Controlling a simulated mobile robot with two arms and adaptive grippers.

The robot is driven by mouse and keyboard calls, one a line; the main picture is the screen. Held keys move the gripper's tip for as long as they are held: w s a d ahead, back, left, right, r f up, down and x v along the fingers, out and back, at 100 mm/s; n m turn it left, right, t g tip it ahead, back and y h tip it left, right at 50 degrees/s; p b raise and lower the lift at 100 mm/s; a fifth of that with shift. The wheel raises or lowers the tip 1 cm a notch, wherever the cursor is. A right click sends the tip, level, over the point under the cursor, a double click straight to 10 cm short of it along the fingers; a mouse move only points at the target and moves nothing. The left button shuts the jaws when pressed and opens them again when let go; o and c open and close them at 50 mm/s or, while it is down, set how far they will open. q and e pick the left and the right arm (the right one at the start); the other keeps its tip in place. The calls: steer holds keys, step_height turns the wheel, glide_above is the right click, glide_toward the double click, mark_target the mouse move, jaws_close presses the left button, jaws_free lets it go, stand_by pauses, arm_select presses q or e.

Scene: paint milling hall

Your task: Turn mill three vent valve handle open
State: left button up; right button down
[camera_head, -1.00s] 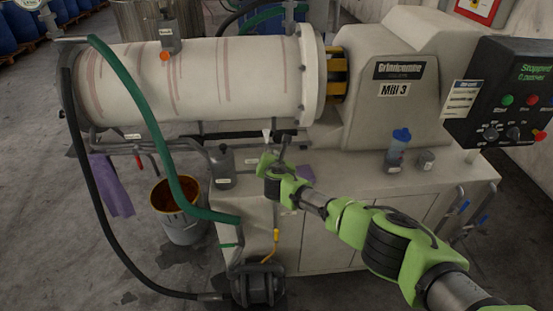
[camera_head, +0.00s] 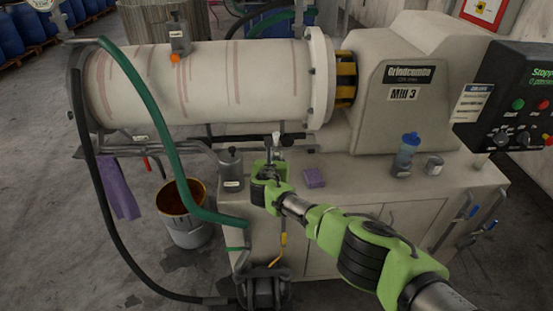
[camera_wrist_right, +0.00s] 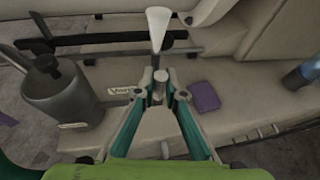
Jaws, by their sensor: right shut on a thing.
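Mill 3 (camera_head: 405,94) fills the middle of the head view, with a pale drum (camera_head: 220,90). The vent valve handle (camera_wrist_right: 160,80) looks like a small metal post between my fingertips in the right wrist view. A white tapered piece (camera_wrist_right: 160,22) on a thin stem rises just behind it; it also shows in the head view (camera_head: 276,138). A label (camera_wrist_right: 124,91), seemingly reading "Vent", is left of the fingertips. My right gripper (camera_head: 269,163) is shut on the post above the cabinet top. Its fingers hide part of the valve, so how far the handle is turned is unclear. My left gripper is out of view.
A grey canister (camera_head: 230,168) stands close left of my right gripper. A green hose (camera_head: 150,110) and a bucket (camera_head: 187,218) are at left.

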steer(key=c, duration=2.1)
jaws_free()
steer(key=shift+s+a+r, duration=0.1)
steer(key=shift+s+a, duration=0.1)
steer(key=shift+s, duration=0.35)
steer(key=v, duration=1)
steer(key=shift+s+r, duration=0.2)
steer(key=shift+s, duration=0.15)
steer(key=shift+f, duration=0.1)
